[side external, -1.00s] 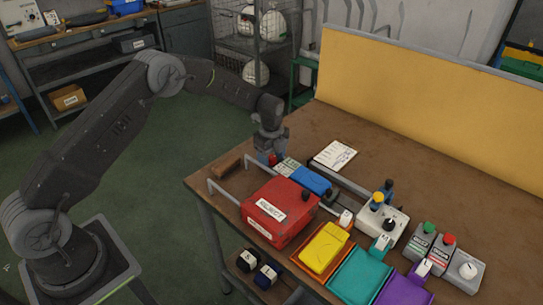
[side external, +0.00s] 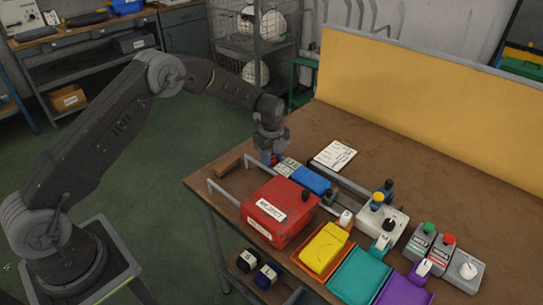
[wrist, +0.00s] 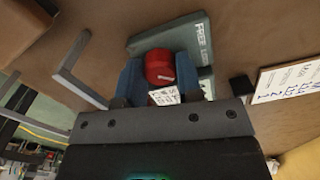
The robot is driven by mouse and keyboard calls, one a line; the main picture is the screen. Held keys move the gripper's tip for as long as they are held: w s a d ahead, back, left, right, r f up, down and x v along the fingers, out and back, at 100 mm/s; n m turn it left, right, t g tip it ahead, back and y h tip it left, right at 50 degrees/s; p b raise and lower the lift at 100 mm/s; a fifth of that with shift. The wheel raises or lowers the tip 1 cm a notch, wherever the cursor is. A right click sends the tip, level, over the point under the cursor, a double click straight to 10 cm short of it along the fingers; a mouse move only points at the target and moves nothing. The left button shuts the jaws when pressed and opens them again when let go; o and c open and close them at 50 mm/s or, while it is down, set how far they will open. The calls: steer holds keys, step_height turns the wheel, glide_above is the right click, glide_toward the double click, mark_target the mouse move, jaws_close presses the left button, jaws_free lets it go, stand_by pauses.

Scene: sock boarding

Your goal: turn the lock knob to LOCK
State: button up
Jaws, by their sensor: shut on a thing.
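The red lock knob (wrist: 160,65) sits on a grey-green plate (wrist: 143,42) with lettering that reads FREE and LOCK. My gripper (wrist: 163,78) is shut on the knob, with a blue finger on each side of it. A small white printed label shows just below the knob, between the fingers. In the side view my gripper (side external: 271,158) points down at the plate at the far left of the bench, with a bit of red showing at the fingers. The knob's pointer is hidden, so I cannot tell its setting.
A blue block (side external: 312,180) and a red REJECT box (side external: 281,211) stand close to the plate. Metal rails, a brown block (side external: 228,168) and a white paper card (side external: 334,155) are near. Coloured trays and button boxes fill the right front. The bench's back is clear.

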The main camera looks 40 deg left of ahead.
steer(key=o, duration=0.9)
step_height(320, 180, up, 14)
steer(key=shift+f, duration=0.1)
stand_by(0.3)
